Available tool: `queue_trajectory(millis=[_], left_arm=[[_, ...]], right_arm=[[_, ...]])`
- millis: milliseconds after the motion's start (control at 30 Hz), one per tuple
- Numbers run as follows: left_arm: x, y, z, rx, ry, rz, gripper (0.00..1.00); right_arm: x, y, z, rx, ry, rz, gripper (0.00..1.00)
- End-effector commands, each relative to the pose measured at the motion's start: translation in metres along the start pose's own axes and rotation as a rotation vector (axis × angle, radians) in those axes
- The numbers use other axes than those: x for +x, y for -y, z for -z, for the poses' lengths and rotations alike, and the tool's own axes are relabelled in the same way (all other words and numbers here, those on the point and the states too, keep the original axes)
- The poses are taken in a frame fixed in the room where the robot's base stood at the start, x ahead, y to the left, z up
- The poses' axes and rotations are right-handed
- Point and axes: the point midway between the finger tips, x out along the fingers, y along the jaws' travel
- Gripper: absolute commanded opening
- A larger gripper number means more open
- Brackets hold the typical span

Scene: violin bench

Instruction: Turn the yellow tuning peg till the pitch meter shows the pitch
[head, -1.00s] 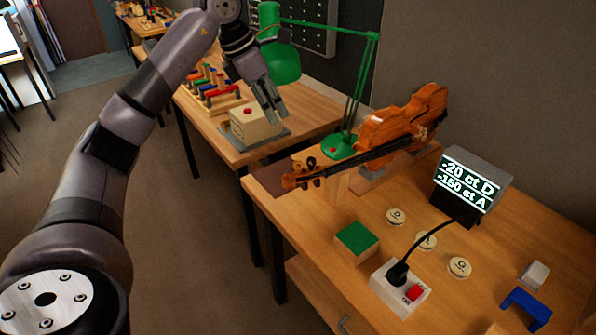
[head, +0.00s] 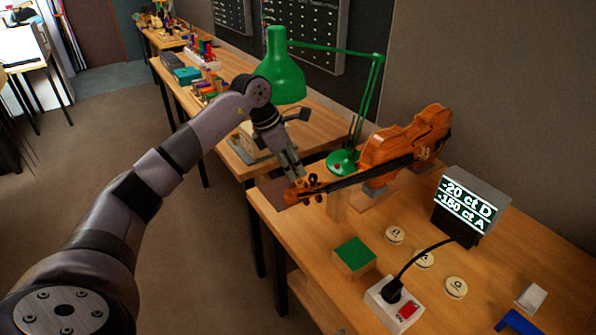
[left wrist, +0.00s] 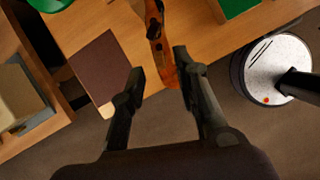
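The violin (head: 405,145) lies raised above the bench, with its neck and pegbox (head: 308,188) pointing left. My left gripper (head: 295,177) is at the pegbox end. In the left wrist view my left gripper (left wrist: 158,66) is open, and the violin's head (left wrist: 165,74) shows between the fingers. I cannot tell whether a finger touches it. The yellow tuning peg cannot be picked out; the pegs are small and partly hidden by the gripper. My right gripper is not in view.
A green lamp (head: 283,80) stands behind the violin. A green-topped block (head: 354,256), a socket box with a red switch (head: 395,305), round discs (head: 455,287) and a blue bracket (head: 518,323) are on the bench. A brown mat (left wrist: 92,78) lies beside the pegbox.

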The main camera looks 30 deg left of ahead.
Motion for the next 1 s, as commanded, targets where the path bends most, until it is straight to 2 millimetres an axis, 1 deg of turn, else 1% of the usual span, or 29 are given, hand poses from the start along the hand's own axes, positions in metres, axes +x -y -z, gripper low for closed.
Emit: queue_trajectory(millis=[33,100,300,400,633,800,1000], left_arm=[[0.008,0.001,0.000,0.000,-0.003,0.003,0.29],[0.018,0.001,-0.001,0.000,-0.001,0.003,0.29],[0.036,0.000,0.000,0.000,-0.001,0.001,0.29],[0.039,0.000,0.000,0.000,-0.001,0.000,0.29],[0.040,0.000,0.000,0.000,0.000,-0.001,0.28],[0.039,0.000,0.000,0.001,0.000,-0.001,0.17],[0.039,0.000,0.000,0.001,0.000,-0.001,0.03]], right_arm=[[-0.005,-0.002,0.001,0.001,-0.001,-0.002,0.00],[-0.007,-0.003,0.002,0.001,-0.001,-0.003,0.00],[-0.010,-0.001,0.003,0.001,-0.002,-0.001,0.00],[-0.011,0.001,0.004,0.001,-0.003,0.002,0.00],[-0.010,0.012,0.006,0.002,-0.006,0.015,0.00],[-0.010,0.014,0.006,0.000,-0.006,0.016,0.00],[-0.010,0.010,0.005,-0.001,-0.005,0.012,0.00]])
